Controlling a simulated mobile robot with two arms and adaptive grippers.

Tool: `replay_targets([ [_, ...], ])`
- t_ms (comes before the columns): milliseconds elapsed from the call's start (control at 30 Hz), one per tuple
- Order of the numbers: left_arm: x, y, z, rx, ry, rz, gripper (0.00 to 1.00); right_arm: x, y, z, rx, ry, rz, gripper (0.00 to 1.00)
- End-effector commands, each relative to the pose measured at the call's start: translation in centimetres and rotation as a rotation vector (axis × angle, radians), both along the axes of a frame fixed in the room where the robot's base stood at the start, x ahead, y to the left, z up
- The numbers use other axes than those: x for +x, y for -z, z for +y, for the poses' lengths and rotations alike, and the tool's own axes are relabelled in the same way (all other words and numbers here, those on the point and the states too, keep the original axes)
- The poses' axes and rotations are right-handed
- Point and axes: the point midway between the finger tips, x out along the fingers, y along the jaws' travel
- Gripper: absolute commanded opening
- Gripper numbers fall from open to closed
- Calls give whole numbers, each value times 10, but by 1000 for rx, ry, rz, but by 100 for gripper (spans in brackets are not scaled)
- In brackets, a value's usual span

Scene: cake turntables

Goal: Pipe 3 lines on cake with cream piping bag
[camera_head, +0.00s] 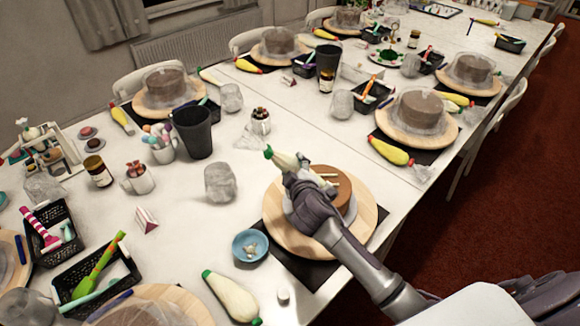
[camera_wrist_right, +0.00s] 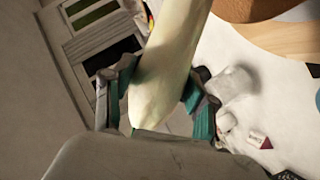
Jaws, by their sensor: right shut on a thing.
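My right gripper (camera_head: 302,182) is shut on a pale cream piping bag (camera_head: 285,159) and holds it over the left side of a brown cake (camera_head: 343,196). The bag's green end points up and left; its other end is hidden by the hand. The bag also shows in the right wrist view (camera_wrist_right: 165,75), between the fingers (camera_wrist_right: 160,105). The cake stands on a round wooden turntable (camera_head: 366,217). Short pale strips of cream lie on the cake top; the hand hides part of it, so I cannot tell their full number. My left gripper is not in view.
Another piping bag (camera_head: 231,296) and a blue bowl (camera_head: 250,245) are left of the turntable. Several covered cakes line the white table. Its right edge is close to the turntable.

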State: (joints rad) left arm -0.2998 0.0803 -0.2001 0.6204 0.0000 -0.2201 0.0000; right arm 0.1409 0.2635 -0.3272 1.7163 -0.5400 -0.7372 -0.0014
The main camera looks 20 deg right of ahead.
Motion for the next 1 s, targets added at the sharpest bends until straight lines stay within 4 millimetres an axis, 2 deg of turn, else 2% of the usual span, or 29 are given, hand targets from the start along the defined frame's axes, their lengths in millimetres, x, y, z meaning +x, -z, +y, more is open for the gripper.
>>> replay_targets([
  [233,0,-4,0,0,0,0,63,-3,-2,-9,0,0,-3,23],
  [567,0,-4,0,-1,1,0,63,-4,-1,-10,0,0,-3,23],
  [600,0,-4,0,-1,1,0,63,-4,-1,-10,0,0,-3,54],
  [667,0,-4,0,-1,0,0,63,-4,-1,-10,0,0,-3,45],
  [1000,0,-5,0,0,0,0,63,-3,-3,-10,0,0,-3,45],
])
